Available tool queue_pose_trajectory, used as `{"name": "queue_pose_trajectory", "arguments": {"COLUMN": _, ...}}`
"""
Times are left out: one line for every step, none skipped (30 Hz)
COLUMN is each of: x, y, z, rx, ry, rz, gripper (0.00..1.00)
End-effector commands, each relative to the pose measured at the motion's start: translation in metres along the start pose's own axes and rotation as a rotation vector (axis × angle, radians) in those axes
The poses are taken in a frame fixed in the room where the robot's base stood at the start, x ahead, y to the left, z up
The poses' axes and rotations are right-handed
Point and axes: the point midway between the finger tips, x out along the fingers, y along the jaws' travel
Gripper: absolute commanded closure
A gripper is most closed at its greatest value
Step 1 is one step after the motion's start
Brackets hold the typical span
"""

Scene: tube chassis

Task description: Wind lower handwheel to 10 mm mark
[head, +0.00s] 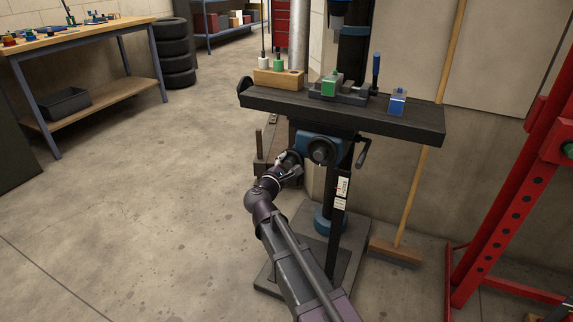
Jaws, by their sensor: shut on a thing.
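The lower handwheel (321,150) is a dark round wheel on the blue housing under the black machine table (420,122). My gripper (291,160) reaches up from below and is shut at the left side of this wheel. It seems to hold the wheel's grip, but the fingers are small and dark, so the exact part held is hard to see. A white label strip (342,187) sits on the dark upright below the housing. Its markings are too small to read, and the 10 mm mark cannot be made out.
Another wheel (246,85) is at the table's left end, and a crank handle (364,151) is right of the housing. The table bears a wooden block (279,78) and a vise (345,93). A broom (397,248) and red frame (500,190) stand right. Floor at left is clear.

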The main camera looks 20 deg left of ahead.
Motion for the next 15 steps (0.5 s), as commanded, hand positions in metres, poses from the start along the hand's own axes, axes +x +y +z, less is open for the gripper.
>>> {"name": "queue_pose_trajectory", "arguments": {"x": 0.0065, "y": 0.0013, "z": 0.0035, "rx": -0.047, "ry": -0.014, "rz": 0.002, "gripper": 0.89}}
{"name": "queue_pose_trajectory", "arguments": {"x": 0.0065, "y": 0.0012, "z": 0.0036, "rx": -0.071, "ry": -0.014, "rz": 0.001, "gripper": 0.89}}
{"name": "queue_pose_trajectory", "arguments": {"x": 0.0065, "y": 0.0012, "z": 0.0037, "rx": -0.099, "ry": -0.014, "rz": 0.001, "gripper": 0.89}}
{"name": "queue_pose_trajectory", "arguments": {"x": 0.0064, "y": 0.0011, "z": 0.0038, "rx": -0.119, "ry": -0.015, "rz": 0.001, "gripper": 0.89}}
{"name": "queue_pose_trajectory", "arguments": {"x": 0.0064, "y": 0.001, "z": 0.0039, "rx": -0.138, "ry": -0.015, "rz": 0.0, "gripper": 0.89}}
{"name": "queue_pose_trajectory", "arguments": {"x": 0.0063, "y": 0.001, "z": 0.004, "rx": -0.162, "ry": -0.015, "rz": 0.0, "gripper": 0.89}}
{"name": "queue_pose_trajectory", "arguments": {"x": 0.0063, "y": 0.0009, "z": 0.0041, "rx": -0.178, "ry": -0.015, "rz": 0.0, "gripper": 0.89}}
{"name": "queue_pose_trajectory", "arguments": {"x": 0.0062, "y": 0.0009, "z": 0.0042, "rx": -0.192, "ry": -0.015, "rz": -0.001, "gripper": 0.89}}
{"name": "queue_pose_trajectory", "arguments": {"x": 0.0063, "y": 0.0008, "z": 0.0042, "rx": -0.21, "ry": -0.015, "rz": -0.001, "gripper": 0.89}}
{"name": "queue_pose_trajectory", "arguments": {"x": 0.0062, "y": 0.0008, "z": 0.0043, "rx": -0.221, "ry": -0.015, "rz": -0.001, "gripper": 0.9}}
{"name": "queue_pose_trajectory", "arguments": {"x": 0.0062, "y": 0.0008, "z": 0.0043, "rx": -0.231, "ry": -0.015, "rz": -0.001, "gripper": 0.9}}
{"name": "queue_pose_trajectory", "arguments": {"x": 0.0062, "y": 0.0008, "z": 0.0044, "rx": -0.243, "ry": -0.016, "rz": -0.001, "gripper": 0.9}}
{"name": "queue_pose_trajectory", "arguments": {"x": 0.0062, "y": 0.0008, "z": 0.0044, "rx": -0.25, "ry": -0.016, "rz": -0.001, "gripper": 0.9}}
{"name": "queue_pose_trajectory", "arguments": {"x": 0.0062, "y": 0.0008, "z": 0.0044, "rx": -0.255, "ry": -0.016, "rz": -0.001, "gripper": 0.91}}
{"name": "queue_pose_trajectory", "arguments": {"x": 0.0062, "y": 0.0008, "z": 0.0044, "rx": -0.262, "ry": -0.015, "rz": -0.001, "gripper": 0.91}}
